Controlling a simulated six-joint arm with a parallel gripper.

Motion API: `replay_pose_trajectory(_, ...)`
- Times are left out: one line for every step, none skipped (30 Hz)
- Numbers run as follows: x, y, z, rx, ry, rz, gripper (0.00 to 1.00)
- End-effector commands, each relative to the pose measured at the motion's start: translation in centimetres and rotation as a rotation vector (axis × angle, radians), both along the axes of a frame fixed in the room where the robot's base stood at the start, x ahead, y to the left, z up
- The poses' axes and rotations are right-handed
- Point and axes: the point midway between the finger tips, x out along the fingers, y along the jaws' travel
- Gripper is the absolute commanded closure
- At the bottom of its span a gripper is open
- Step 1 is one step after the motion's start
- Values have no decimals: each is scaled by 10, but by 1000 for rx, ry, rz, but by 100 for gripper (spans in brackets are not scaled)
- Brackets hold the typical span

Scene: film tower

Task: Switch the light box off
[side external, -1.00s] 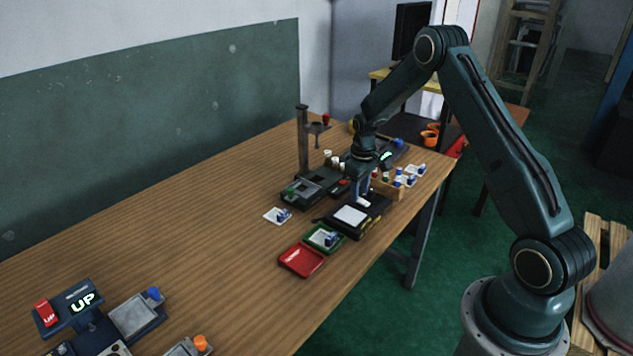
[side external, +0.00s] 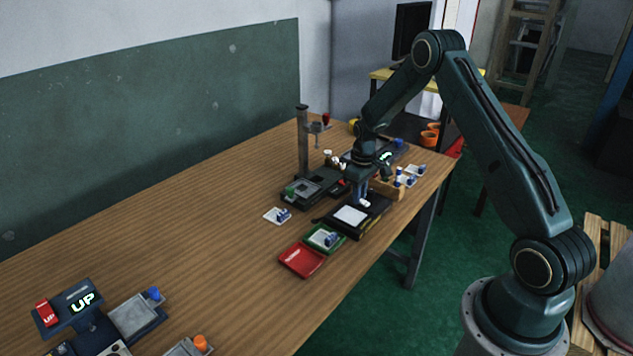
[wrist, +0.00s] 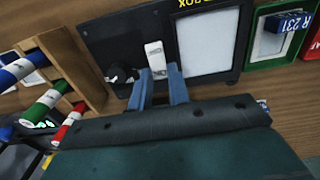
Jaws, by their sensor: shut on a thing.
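The light box (side external: 328,220) is a dark flat box with a pale panel (side external: 350,215) on the table. In the wrist view the box (wrist: 100,35) shows yellow lettering and the pale panel (wrist: 207,42). A white switch (wrist: 154,50) stands beside the panel, with a black knob (wrist: 120,74) to its left. My gripper (wrist: 161,68) has its two blue fingers at the lower end of the switch, shut on it. In the side view my gripper (side external: 362,198) is low over the far end of the box. Whether the panel is lit is unclear.
A wooden rack (wrist: 72,65) with coloured vials stands close to the left of the box in the wrist view. A green tray (side external: 313,243) and a red tray (side external: 300,262) lie nearer. A dark stand (side external: 303,145) rises behind.

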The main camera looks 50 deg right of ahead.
Motion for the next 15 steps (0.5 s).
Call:
replay_pose_trajectory(-1, 0, 0, 0, -11, 0, 100)
replay_pose_trajectory(-1, 0, 0, 0, -20, 0, 100)
replay_pose_trajectory(-2, 0, 0, 1, -32, 0, 100)
replay_pose_trajectory(-2, 0, 0, 1, -43, 0, 100)
replay_pose_trajectory(-3, 0, 1, 1, -54, 0, 100)
replay_pose_trajectory(-3, 0, 1, 1, -69, -1, 100)
replay_pose_trajectory(-4, 0, 1, 0, -80, -1, 100)
replay_pose_trajectory(-4, -1, 1, 0, -92, -1, 100)
replay_pose_trajectory(-4, 0, 2, 1, -104, 0, 100)
replay_pose_trajectory(-4, 0, 2, 1, -112, 0, 100)
replay_pose_trajectory(-4, 0, 2, 1, -119, 0, 100)
replay_pose_trajectory(-4, 0, 2, 0, -127, 0, 100)
replay_pose_trajectory(-4, 0, 2, 0, -130, 0, 100)
replay_pose_trajectory(-4, 0, 2, 0, -133, 0, 100)
replay_pose_trajectory(-4, 0, 2, 0, -134, 0, 100)
